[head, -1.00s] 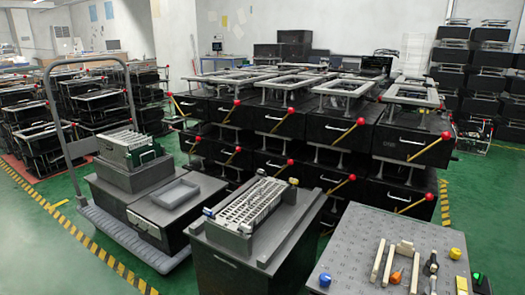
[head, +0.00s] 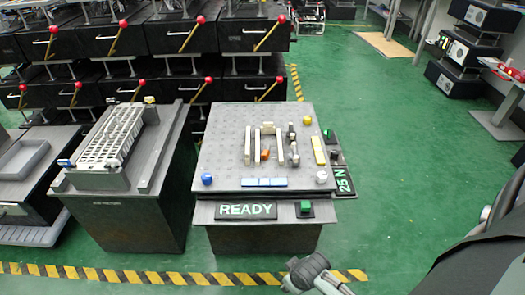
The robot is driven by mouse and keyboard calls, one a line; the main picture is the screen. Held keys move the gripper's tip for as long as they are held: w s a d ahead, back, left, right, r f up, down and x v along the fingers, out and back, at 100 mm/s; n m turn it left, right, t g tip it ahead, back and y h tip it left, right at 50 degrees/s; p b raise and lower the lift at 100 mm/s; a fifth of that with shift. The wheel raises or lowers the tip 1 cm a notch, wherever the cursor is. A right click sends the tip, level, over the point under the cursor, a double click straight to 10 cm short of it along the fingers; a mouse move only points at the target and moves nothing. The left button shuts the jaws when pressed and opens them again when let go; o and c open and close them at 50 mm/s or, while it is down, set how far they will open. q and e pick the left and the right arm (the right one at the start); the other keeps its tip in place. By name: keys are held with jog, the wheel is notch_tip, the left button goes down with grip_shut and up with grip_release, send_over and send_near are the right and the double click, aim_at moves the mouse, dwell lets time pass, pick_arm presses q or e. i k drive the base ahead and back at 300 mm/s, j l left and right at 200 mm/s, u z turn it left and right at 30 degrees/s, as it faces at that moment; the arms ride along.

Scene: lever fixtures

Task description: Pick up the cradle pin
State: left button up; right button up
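A grey perforated board (head: 222,150) lies on top of a dark stand in the middle of the head view. Pale upright bars (head: 248,146), an orange knob (head: 265,154) and a dark-and-light lever-like part (head: 293,147) stand close together near its middle. I cannot tell which of these small parts is the cradle pin. Neither of my gripper's fingertips can be made out. A grey jointed piece of my arm shows at the bottom edge, and dark arm parts show at the right edge, all apart from the board.
Blue (head: 207,179), yellow (head: 307,120) and white (head: 321,177) knobs sit near the board's edges. A READY sign (head: 246,211) and green button (head: 305,206) are on the front. A slotted rack (head: 110,142) stands left. Green floor (head: 400,130) is clear right.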

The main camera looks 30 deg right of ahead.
aim_at(265, 154)
jog(key=l+z, duration=0.4)
jog(key=i+l+z, duration=0.1)
jog(key=l+z, duration=0.25)
jog(key=i+l+z, duration=0.15)
jog(key=l+z, duration=0.25)
jog(key=l, duration=0.15)
